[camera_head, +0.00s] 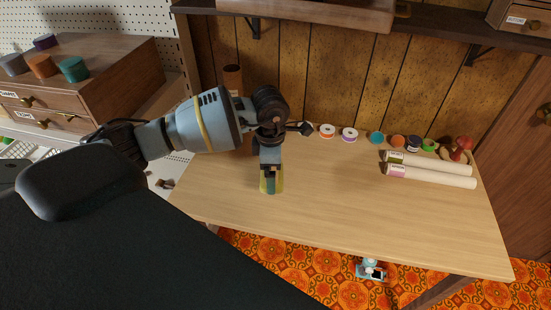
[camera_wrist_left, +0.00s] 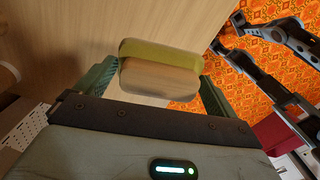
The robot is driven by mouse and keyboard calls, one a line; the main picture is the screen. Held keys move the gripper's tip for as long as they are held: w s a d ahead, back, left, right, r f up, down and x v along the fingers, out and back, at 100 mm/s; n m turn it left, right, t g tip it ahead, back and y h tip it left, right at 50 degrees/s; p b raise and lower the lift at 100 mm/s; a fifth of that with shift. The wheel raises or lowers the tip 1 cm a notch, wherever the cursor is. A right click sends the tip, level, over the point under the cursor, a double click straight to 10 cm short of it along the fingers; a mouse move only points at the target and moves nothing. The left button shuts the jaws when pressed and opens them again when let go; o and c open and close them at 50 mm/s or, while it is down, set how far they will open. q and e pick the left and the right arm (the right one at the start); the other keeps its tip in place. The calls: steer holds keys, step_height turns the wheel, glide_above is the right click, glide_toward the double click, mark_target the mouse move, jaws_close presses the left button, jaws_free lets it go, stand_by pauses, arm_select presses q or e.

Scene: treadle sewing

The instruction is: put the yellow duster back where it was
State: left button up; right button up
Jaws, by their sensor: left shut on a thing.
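The yellow duster (camera_head: 279,183) is in my left gripper (camera_head: 271,178), over the front left part of the wooden tabletop (camera_head: 330,205). In the left wrist view the duster (camera_wrist_left: 155,68) is a rounded block with a yellow-green band and a tan wood-coloured band. It lies crosswise between the two fingers of my left gripper (camera_wrist_left: 158,82), which are shut on it. In the head view the gripper points down and hides part of the duster. I cannot tell whether the duster touches the tabletop.
Two pale rolls (camera_head: 432,176) lie at the tabletop's right. Several ribbon spools (camera_head: 349,134) and a red pincushion-like thing (camera_head: 461,147) line its back edge. A brown cylinder (camera_head: 232,78) stands behind my left arm. A drawer cabinet (camera_head: 85,80) stands left. The tabletop's middle is clear.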

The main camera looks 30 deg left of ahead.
arm_select(q)
steer(key=s+d+r+m, duration=0.4)
steer(key=s+m, duration=0.1)
steer(key=m, duration=0.7)
steer(key=s+d+r+m, duration=0.3)
steer(key=s+d+m, duration=0.1)
steer(key=m, duration=0.8)
steer(key=shift+s+r, duration=0.35)
steer(key=shift+s, duration=0.55)
steer(key=shift+a, duration=0.1)
